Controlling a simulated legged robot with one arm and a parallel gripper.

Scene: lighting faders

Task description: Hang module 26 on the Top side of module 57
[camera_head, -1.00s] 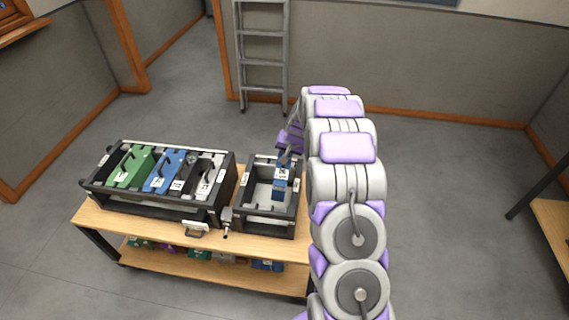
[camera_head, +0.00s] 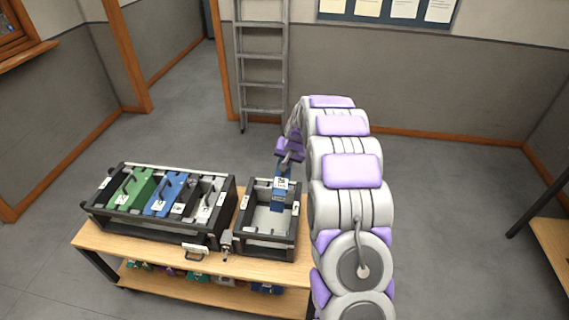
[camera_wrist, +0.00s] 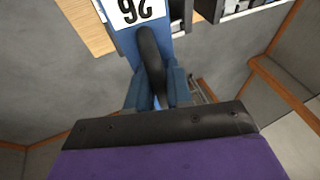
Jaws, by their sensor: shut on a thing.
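Module 26 (camera_head: 279,200) is a blue block with a white number plate and a dark loop handle. In the wrist view module 26 (camera_wrist: 180,20) shows its number upside down. My gripper (camera_wrist: 152,95) is shut on its dark handle. In the head view my gripper (camera_head: 286,160) is at the far side of the small black case (camera_head: 265,250), with the module upright at or just above the case's far part. I cannot tell whether they touch. I cannot make out which module is 57; the numbers in the larger case are too small to read.
The larger black case (camera_head: 150,228) left of it holds a green module (camera_head: 130,188), a blue one (camera_head: 165,194) and grey ones. Both stand on a wooden bench (camera_head: 150,252) with several coloured modules on its lower shelf. A ladder (camera_head: 262,85) leans behind.

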